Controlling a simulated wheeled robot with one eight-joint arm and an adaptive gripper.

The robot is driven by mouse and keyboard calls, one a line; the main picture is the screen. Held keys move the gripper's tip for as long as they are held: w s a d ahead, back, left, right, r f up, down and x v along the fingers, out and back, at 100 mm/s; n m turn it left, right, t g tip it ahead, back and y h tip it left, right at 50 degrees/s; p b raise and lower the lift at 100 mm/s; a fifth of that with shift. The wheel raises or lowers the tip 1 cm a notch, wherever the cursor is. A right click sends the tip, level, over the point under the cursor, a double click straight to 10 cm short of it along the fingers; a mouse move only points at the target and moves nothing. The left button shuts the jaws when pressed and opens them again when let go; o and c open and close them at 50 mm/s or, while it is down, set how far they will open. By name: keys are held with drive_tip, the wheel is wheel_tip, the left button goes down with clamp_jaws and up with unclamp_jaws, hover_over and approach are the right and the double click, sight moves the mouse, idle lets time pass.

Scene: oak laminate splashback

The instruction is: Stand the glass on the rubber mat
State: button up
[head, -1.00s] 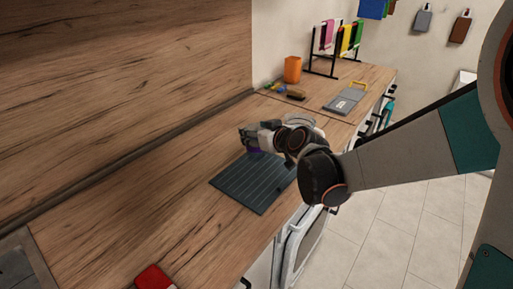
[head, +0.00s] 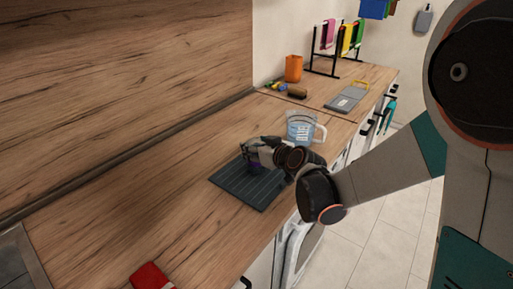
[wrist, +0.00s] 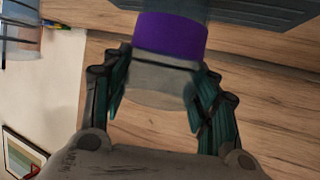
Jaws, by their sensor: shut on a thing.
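The glass (wrist: 170,36) has a purple band and a clear part, and sits between my fingers in the wrist view. My gripper (head: 254,155) is shut on it. In the head view only a small purple patch of the glass (head: 255,167) shows under the gripper, at the far part of the rubber mat (head: 252,192). The mat is dark, ribbed and flat on the wooden counter; it also shows at the top of the wrist view (wrist: 255,10). I cannot tell whether the glass touches the mat.
A clear measuring jug (head: 301,128) stands just beyond my gripper. Farther back are an orange cup (head: 293,68), a brush (head: 297,92), a grey scale-like board (head: 345,99) and a rack (head: 335,50). A red cloth (head: 152,276) lies near. The counter left of the mat is clear.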

drive_tip(key=o, duration=1.5)
drive_tip(key=shift+o, duration=0.2)
drive_tip(key=shift+s+r+p, duration=0.1)
drive_tip(key=shift+r+p, duration=0.15)
drive_tip(key=shift+p, duration=0.05)
drive_tip(key=s+d+r+m+g+h+p, duration=0.1)
drive_tip(key=s+d+r+m+h, duration=0.1)
drive_tip(key=s+d, duration=0.4)
drive_tip(key=s+d+r+m+g+h+p, duration=0.1)
drive_tip(key=s+d, duration=0.6)
drive_tip(key=s, duration=0.8)
drive_tip(key=s+d+r+m+g+h+p, duration=0.1)
drive_tip(key=s+d+r+m+g+h, duration=0.1)
drive_tip(key=s+d, duration=0.4)
drive_tip(key=s+r+h, duration=0.1)
drive_tip(key=s+r, duration=0.1)
drive_tip(key=s, duration=0.2)
drive_tip(key=shift+s+d+r+m+g+h, duration=0.3)
drive_tip(key=shift+s+m+g+h, duration=0.05)
drive_tip(key=shift+m+g+h, duration=0.05)
